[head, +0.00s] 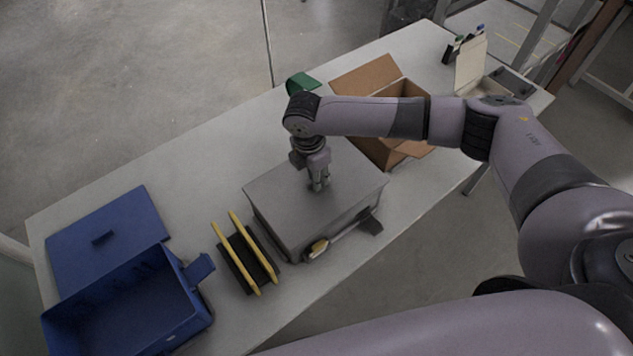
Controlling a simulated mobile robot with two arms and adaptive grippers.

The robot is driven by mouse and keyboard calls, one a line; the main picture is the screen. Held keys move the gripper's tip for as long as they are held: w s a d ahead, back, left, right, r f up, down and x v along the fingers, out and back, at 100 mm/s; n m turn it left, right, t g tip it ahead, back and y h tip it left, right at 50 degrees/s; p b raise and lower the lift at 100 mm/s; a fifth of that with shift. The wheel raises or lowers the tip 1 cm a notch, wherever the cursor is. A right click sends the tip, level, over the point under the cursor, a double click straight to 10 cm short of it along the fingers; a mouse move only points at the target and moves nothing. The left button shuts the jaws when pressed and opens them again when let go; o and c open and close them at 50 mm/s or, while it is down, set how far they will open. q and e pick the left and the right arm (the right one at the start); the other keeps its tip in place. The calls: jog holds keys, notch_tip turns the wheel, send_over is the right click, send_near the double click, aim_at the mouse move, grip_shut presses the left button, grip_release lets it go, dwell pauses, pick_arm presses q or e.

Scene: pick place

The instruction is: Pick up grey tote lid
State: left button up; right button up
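The grey tote lid (283,195) lies flat on top of a grey tote (345,222) in the middle of the table. My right gripper (319,186) points straight down at the middle of the lid, with its fingertips at or very near the lid's top. The fingers look close together. Any handle on the lid is hidden by them, and I cannot tell whether they grip something. My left gripper is not in view.
An open cardboard box (366,82) stands behind the tote, beside a green object (301,82). A yellow-edged black rack (245,262) stands left of it. A blue bin (130,310) and blue lid (82,254) fill the left end. The table's back left is clear.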

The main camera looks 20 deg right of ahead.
grip_shut()
jog(key=shift+r, duration=0.1)
dwell(0.3)
